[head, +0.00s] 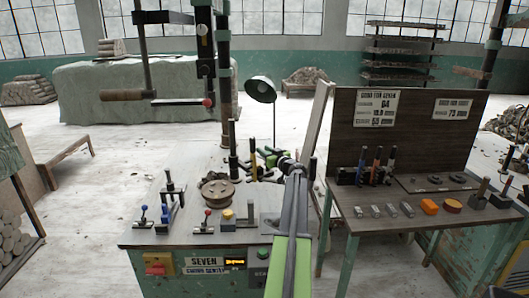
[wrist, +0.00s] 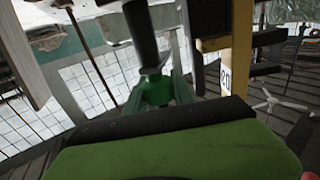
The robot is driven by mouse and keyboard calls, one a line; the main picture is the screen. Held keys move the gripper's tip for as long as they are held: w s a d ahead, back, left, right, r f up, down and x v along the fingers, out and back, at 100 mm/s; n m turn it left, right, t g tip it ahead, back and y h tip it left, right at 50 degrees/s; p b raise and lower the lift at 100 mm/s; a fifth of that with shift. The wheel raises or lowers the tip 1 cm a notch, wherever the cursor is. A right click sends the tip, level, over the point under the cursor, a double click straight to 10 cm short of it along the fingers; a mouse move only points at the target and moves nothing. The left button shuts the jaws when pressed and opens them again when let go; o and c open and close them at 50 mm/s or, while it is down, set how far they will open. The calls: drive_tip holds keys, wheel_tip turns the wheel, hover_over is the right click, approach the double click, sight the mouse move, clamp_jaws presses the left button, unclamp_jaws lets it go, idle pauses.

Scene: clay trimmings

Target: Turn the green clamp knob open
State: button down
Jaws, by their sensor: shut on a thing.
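The green clamp knob (wrist: 156,90) shows in the wrist view, just beyond the dark front edge of my gripper, with a dark upright handle or post above it. In the head view my gripper (head: 268,157) is over the back of the workbench (head: 150,238), beside a dark upright post. It is shut on the green knob. The fingertips and contact are small and partly hidden in the head view, and I cannot tell how far the knob is turned.
A desk lamp (head: 261,90) rises behind. A side table (head: 440,214) with a tall board stands right.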

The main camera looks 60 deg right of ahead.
drive_tip(key=shift+h, duration=0.3)
drive_tip(key=shift+s+d, duration=0.1)
drive_tip(key=c, duration=1.1)
unclamp_jaws()
drive_tip(key=shift+o, duration=0.2)
drive_tip(key=v, duration=1.7)
drive_tip(key=shift+s+r, duration=0.15)
drive_tip(key=shift+r, duration=0.1)
